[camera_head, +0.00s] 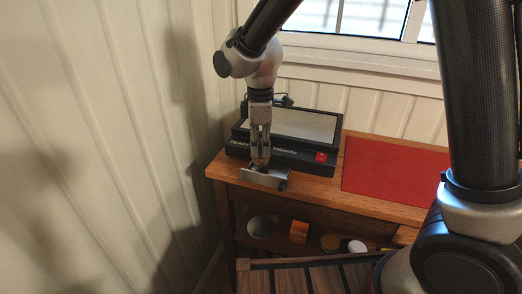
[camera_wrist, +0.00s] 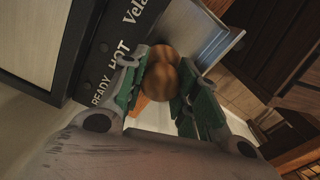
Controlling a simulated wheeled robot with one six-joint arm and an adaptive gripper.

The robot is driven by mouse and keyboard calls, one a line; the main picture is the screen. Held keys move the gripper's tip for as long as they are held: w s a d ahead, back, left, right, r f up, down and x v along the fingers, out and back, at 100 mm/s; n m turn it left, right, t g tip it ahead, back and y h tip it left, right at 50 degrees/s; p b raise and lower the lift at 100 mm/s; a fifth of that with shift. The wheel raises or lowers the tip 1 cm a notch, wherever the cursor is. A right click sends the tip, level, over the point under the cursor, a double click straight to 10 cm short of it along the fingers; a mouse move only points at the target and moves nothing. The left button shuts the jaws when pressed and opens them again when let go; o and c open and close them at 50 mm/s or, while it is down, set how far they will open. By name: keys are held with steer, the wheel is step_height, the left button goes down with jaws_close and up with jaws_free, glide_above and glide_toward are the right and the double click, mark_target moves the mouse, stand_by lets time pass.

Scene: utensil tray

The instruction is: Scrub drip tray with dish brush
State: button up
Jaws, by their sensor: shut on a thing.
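My gripper (camera_head: 261,156) points down at the front of a black appliance. In the wrist view, its green-padded fingers are shut on a brown rounded wooden piece, which looks like the dish brush (camera_wrist: 163,76). Its bristles are hidden. The metal drip tray (camera_head: 262,180) sticks out from the appliance's front, below my gripper; it also shows in the wrist view (camera_wrist: 207,40), just beyond the brush. I cannot tell whether the brush touches the tray.
The black appliance (camera_head: 300,157) has a pale flat top and a red switch. A red mat (camera_head: 394,170) lies on the wooden table (camera_head: 326,190) to the right. A panelled wall stands close on the left. Several items sit on the shelf below.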

steer(key=shift+r, duration=2.85)
